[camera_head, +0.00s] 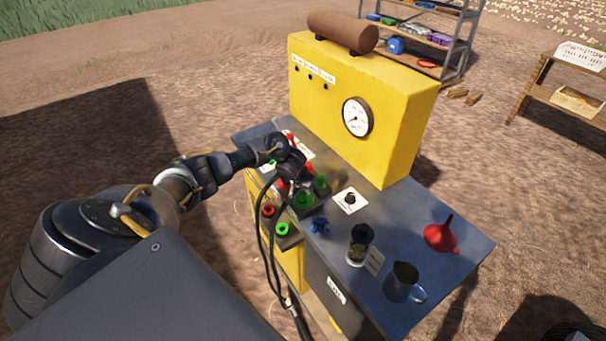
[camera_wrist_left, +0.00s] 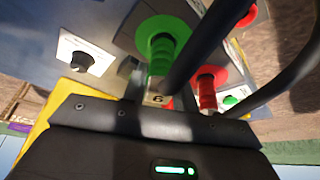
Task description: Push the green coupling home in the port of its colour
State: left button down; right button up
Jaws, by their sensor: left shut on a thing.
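My left gripper (camera_head: 290,172) is over the left part of the bench, beside the row of ports, and is shut. In the left wrist view, a green coupling (camera_wrist_left: 160,50) stands between its fingers, with a wide green ring at its far end. I cannot tell whether it is fully seated. The head view hides the grip behind the gripper and hoses. A green port fitting (camera_head: 303,201) and another green one (camera_head: 320,184) sit on dark blocks just right of the gripper. A green ring port (camera_head: 282,229) and a red ring port (camera_head: 268,210) are on the front. My right gripper is not in view.
Black hoses (camera_head: 262,240) hang from near the gripper past the bench front. A red fitting (camera_wrist_left: 207,92) stands close beside it. The yellow cabinet (camera_head: 345,95) rises behind. A knob (camera_head: 350,199), a jar (camera_head: 359,246), a metal jug (camera_head: 403,282) and a red funnel (camera_head: 441,236) stand to the right.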

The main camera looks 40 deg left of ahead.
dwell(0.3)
pick_arm(q)
jog(key=c, duration=0.6)
grip_release()
jog(key=shift+r+p, duration=1)
jog(key=shift+r, duration=2.5)
